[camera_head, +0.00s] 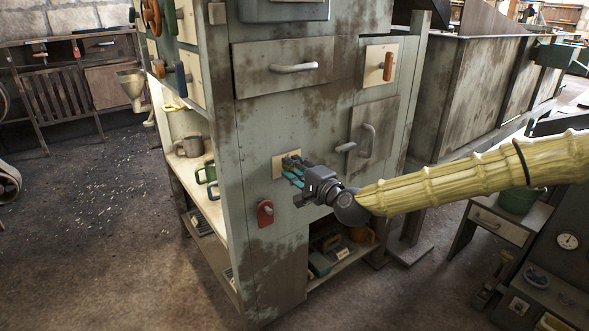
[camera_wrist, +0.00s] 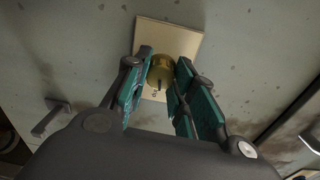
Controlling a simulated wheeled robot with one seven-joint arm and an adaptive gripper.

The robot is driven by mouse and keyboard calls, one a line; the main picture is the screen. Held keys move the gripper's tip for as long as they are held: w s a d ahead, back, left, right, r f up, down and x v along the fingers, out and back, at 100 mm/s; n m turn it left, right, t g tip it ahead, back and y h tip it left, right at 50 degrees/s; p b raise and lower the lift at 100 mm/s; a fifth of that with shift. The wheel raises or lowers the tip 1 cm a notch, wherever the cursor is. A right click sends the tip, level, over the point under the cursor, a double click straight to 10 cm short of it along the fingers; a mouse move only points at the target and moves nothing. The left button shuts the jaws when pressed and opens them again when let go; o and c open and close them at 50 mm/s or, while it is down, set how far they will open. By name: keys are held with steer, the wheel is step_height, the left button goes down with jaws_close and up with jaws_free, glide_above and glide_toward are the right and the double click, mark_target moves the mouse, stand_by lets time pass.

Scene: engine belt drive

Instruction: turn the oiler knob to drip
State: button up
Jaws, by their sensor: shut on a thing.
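A round brass-yellow knob (camera_wrist: 160,72), which I take for the oiler knob, sits on a cream square plate (camera_wrist: 182,38) on the grey cabinet front. A small dark mark shows on the knob's lower side; any lettering is too small to read. My gripper (camera_wrist: 165,76) has its teal-padded fingers on either side of the knob and is shut on it. In the head view my gripper (camera_head: 291,168) reaches the cream plate (camera_head: 279,168) from the right, and its fingers hide the knob there.
The worn grey cabinet (camera_head: 335,105) carries a drawer handle (camera_head: 294,68), a door handle (camera_head: 368,140) and an orange handle (camera_head: 387,66). A red fitting (camera_head: 265,213) is below left of my gripper. Mugs (camera_head: 190,146) stand on the side shelf. Open floor lies left.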

steer(key=shift+f+m, duration=0.1)
steer(key=shift+m, duration=0.9)
steer(key=o, duration=1)
steer(key=v, duration=1.2)
